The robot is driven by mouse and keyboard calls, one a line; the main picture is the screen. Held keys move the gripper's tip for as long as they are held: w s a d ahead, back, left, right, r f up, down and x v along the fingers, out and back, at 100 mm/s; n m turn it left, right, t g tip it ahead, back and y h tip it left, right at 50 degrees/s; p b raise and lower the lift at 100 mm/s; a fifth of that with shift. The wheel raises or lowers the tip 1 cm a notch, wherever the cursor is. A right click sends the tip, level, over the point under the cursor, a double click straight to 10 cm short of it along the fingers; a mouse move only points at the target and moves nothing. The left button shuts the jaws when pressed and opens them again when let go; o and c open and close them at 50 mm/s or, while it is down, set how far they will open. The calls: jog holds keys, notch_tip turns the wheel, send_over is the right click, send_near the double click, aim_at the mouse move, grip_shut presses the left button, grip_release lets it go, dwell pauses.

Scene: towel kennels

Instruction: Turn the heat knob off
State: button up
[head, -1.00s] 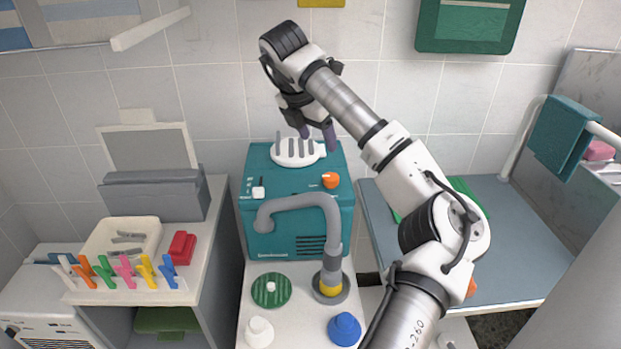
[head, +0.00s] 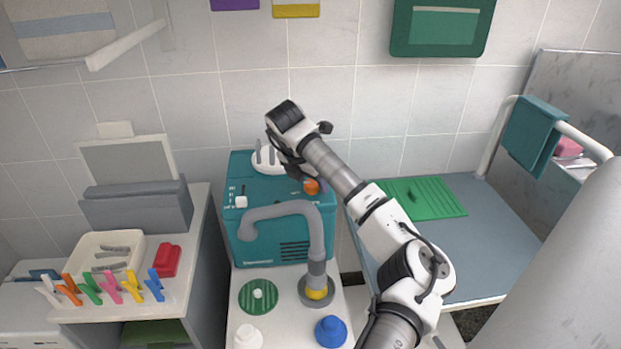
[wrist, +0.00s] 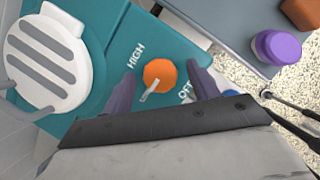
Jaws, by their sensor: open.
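The heat knob (head: 311,187) is a round orange dial on top of the teal dryer box (head: 254,246). In the wrist view the knob (wrist: 160,74) shows a pale pointer toward its lower left, with the words HIGH and OFF printed on either side. My gripper (wrist: 162,90) is open, its two purple fingers on either side of the knob, with gaps between them and the knob. Whether the fingertips reach down to the knob's height, I cannot tell. In the head view my wrist hides the fingers.
A white round slotted vent (wrist: 42,55) sits beside the knob on the box. A grey bent hose (head: 318,255) rises in front. A white slider (head: 241,202) is at the box's left. A blue-grey table (head: 495,235) with a green ribbed mat (head: 425,198) stands at right.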

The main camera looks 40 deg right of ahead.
jog(key=c, duration=1)
